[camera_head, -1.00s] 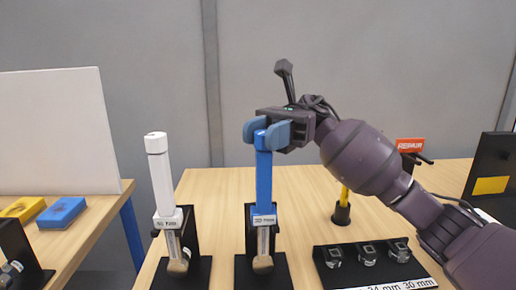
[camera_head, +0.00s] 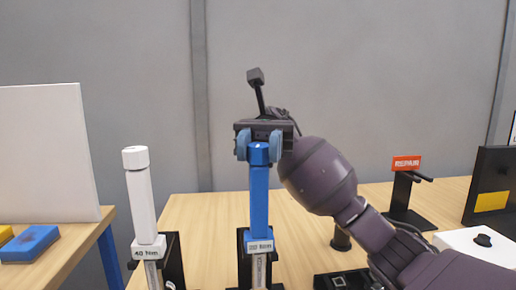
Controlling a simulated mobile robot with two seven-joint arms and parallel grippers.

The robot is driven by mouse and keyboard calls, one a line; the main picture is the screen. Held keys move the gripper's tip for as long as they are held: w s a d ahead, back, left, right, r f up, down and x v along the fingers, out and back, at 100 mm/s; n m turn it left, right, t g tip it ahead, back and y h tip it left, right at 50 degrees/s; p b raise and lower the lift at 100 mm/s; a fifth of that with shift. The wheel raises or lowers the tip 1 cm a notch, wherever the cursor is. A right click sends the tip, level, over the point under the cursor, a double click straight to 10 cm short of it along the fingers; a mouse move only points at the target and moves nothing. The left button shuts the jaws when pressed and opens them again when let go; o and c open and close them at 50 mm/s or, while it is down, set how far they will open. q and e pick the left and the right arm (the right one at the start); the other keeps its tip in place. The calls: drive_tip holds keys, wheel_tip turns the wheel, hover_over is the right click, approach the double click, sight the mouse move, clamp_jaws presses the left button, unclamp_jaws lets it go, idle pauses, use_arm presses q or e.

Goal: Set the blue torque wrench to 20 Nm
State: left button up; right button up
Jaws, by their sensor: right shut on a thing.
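The blue torque wrench (camera_head: 259,205) stands upright in a black stand (camera_head: 242,262) in the middle of the view. Its small label (camera_head: 260,246) seems to read 20 Nm, though the print is small. My right gripper (camera_head: 259,141) is at the top of the wrench, with its blue fingers on either side of the knob, shut on it. A white torque wrench (camera_head: 141,203) stands upright to the left, its label (camera_head: 149,249) seeming to read 40 Nm. My left gripper is not in view.
A side table at the left holds a blue block (camera_head: 30,243) and a white panel (camera_head: 45,150). At the right are a black stand with a red sign (camera_head: 406,163), a white box (camera_head: 462,240) and a black panel (camera_head: 490,180).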

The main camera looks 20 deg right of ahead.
drive_tip(key=o, duration=0.9)
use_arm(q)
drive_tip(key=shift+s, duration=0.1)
use_arm(e)
drive_tip(key=shift+w+d, duration=0.2)
drive_tip(key=shift+w, duration=0.15)
use_arm(q)
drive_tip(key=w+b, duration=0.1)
drive_tip(key=b, duration=0.1)
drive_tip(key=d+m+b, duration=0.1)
drive_tip(key=b, duration=0.2)
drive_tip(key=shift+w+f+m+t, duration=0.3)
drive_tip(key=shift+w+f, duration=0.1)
use_arm(e)
drive_tip(key=v, duration=1)
drive_tip(key=shift+f, duration=0.1)
